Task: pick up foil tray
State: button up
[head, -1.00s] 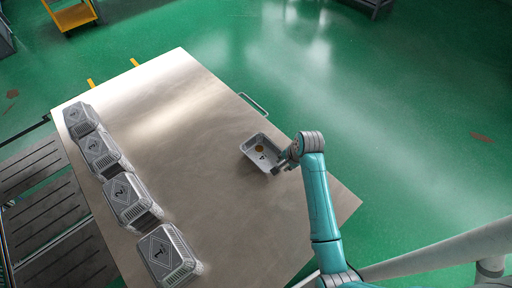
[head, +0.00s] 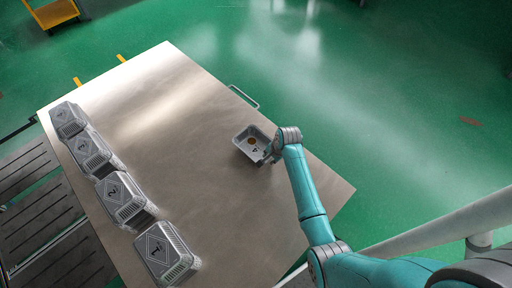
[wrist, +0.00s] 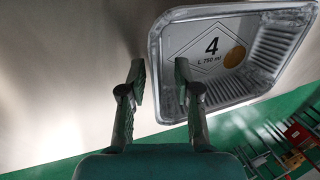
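The foil tray (head: 240,142) stands open side up on the metal table in the head view. In the wrist view the tray (wrist: 275,88) shows a 4, the text "L 750 ml" and a round orange-brown disc on its floor. My gripper (head: 267,158) is at the tray's near right side. In the wrist view my gripper (wrist: 160,78) has its fingers apart, with the tray's left wall in the gap. The left finger is outside the tray and the right finger overlaps its inside. Contact with the wall is not visible.
Several upturned foil trays, one marked 1 (head: 165,250) and one marked 2 (head: 124,197), line the left edge of the metal table (head: 185,120). A dark slatted surface (head: 55,225) lies to their left. A metal handle (head: 243,97) juts from the far right edge. Mid-table is clear.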

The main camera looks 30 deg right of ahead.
jog(key=shift+w+f, duration=0.2)
jog(key=shift+f, duration=0.35)
grip_shut()
